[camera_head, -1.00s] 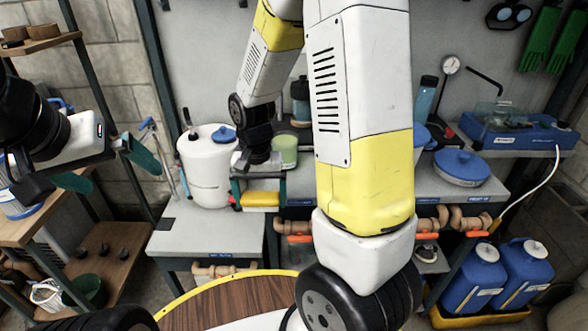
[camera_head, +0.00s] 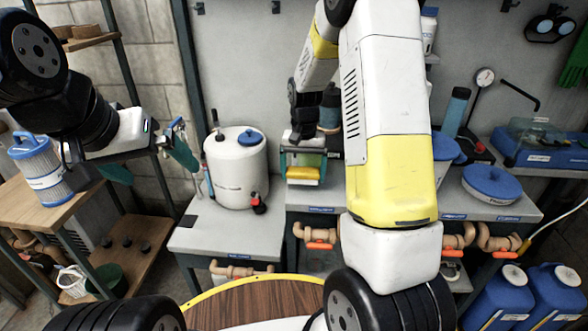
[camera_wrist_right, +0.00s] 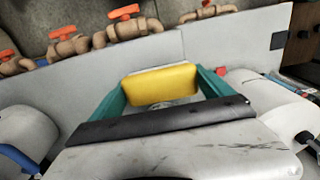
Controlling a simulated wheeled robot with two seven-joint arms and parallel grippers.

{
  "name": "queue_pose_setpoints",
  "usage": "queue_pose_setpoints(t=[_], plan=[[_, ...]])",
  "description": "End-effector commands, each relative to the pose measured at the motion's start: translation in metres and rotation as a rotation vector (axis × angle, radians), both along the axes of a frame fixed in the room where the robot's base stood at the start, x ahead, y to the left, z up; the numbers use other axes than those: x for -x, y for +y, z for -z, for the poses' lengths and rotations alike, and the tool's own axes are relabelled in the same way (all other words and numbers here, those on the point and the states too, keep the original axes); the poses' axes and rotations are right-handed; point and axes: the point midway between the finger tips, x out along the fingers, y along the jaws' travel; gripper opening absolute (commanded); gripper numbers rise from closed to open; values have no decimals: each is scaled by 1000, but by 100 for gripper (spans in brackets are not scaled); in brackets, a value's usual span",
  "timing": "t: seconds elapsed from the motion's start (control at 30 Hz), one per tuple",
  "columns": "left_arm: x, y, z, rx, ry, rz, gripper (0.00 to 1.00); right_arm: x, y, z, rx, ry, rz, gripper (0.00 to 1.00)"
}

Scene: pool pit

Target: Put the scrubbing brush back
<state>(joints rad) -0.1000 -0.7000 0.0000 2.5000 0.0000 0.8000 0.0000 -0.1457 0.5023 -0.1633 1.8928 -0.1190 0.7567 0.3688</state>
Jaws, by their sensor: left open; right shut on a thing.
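My left gripper (camera_head: 150,170) is open and empty at the left, in front of the wooden shelf, well apart from the brush.
A white tank (camera_head: 237,170) with a blue cap stands on the bench left of my right gripper. A blue-lidded tub (camera_head: 489,186) and a blue box (camera_head: 545,148) are to the right. Pipes with orange valves (camera_head: 320,246) run below the bench front. A filter cartridge (camera_head: 42,170) stands on the left shelf.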

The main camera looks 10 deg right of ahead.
Motion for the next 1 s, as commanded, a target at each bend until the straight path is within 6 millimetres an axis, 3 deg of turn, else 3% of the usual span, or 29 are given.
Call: queue_pose_setpoints(t=[0.27, 0.63, 0.67, 0.7, 1.0], plan=[[0, 0, 0, 0, 0, 0, 100, -4, -2, 34, 0, 2, 1, 46], [0, 0, 0, 0, 0, 0, 100, -4, -2, 39, 0, 0, 1, 46], [0, 0, 0, 0, 0, 0, 100, -4, -2, 39, 0, 0, 1, 92], [0, 0, 0, 0, 0, 0, 100, -4, -2, 39, 0, 0, 1, 100], [0, 0, 0, 0, 0, 0, 100, -5, -2, 36, 0, -2, 1, 100]])
